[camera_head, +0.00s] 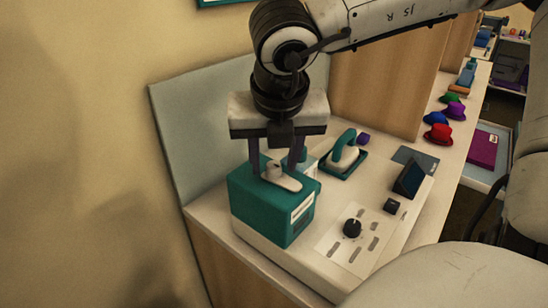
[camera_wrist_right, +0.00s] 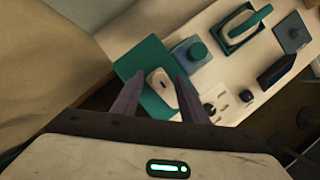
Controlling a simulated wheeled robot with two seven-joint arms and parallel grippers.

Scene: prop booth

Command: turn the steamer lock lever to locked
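The steamer is a teal box (camera_head: 268,218) with a white label on its front right side, at the left end of the counter. Its pale lock lever (camera_head: 285,182) lies on top, with a raised knob at one end. In the right wrist view the lever (camera_wrist_right: 160,83) shows between my fingers, with a small dark mark on it. My right gripper (camera_head: 275,168) points down over the box, fingers apart on either side of the lever's knob. In the wrist view the right gripper (camera_wrist_right: 161,80) shows gaps beside the lever. I cannot read any lock marking. My left gripper is out of view.
A teal-handled iron (camera_head: 345,152) rests on a teal stand behind the box. A control panel with a black knob (camera_head: 352,228) and a small dark screen (camera_head: 408,179) are to the right. Several coloured hats (camera_head: 438,133) sit farther back. A grey panel (camera_head: 197,125) stands behind the box.

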